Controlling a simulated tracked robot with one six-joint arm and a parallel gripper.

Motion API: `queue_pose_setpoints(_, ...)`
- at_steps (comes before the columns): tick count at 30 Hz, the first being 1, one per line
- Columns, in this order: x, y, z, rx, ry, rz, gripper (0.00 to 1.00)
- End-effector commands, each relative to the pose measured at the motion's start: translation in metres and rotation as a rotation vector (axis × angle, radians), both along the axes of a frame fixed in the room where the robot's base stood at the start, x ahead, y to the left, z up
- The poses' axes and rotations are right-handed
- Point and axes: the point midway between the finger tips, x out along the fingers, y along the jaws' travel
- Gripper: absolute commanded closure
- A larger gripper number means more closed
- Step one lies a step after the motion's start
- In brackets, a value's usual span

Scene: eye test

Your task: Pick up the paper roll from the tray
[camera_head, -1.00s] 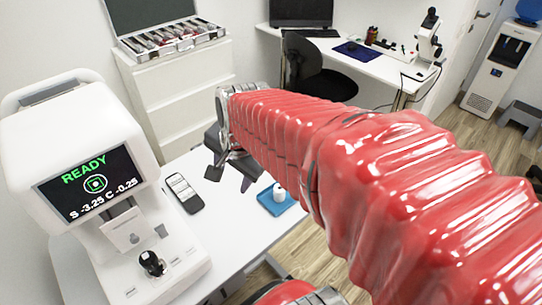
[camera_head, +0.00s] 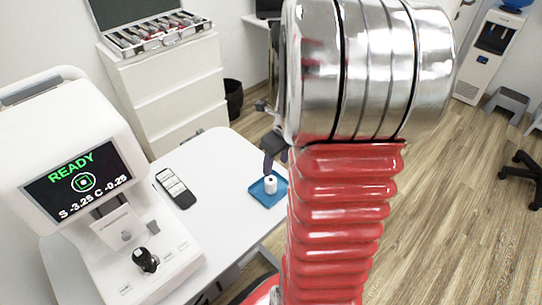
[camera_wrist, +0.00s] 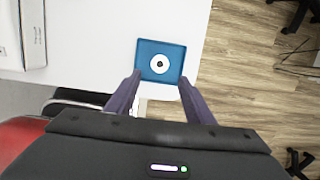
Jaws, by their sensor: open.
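The white paper roll (camera_head: 270,185) stands upright in the blue tray (camera_head: 259,197) on the white table, near its right edge. In the wrist view the paper roll (camera_wrist: 159,63) is seen from above as a white ring with a dark centre, inside the blue tray (camera_wrist: 145,74). My gripper (camera_wrist: 158,82) is open and empty, its two dark fingers spread below the roll in the picture, apart from it. In the head view one finger of my gripper (camera_head: 268,163) shows just above and behind the roll; the rest is mostly hidden by my red arm.
A white eye-test machine (camera_head: 88,180) with a lit READY screen stands on the left of the table (camera_head: 222,160). A dark handheld device (camera_head: 176,188) lies between it and the tray. A drawer cabinet (camera_head: 165,85) with an open lens case (camera_head: 150,35) stands behind. Wooden floor is at the right.

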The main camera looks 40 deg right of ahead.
Motion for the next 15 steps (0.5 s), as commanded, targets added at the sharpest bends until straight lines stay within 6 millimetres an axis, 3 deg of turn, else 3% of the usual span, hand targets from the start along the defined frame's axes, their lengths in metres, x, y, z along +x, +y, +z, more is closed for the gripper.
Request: queue_pose_setpoints(15, 0.0013, 0.0002, -0.0064, 0.001, 0.001, -0.001, 0.52)
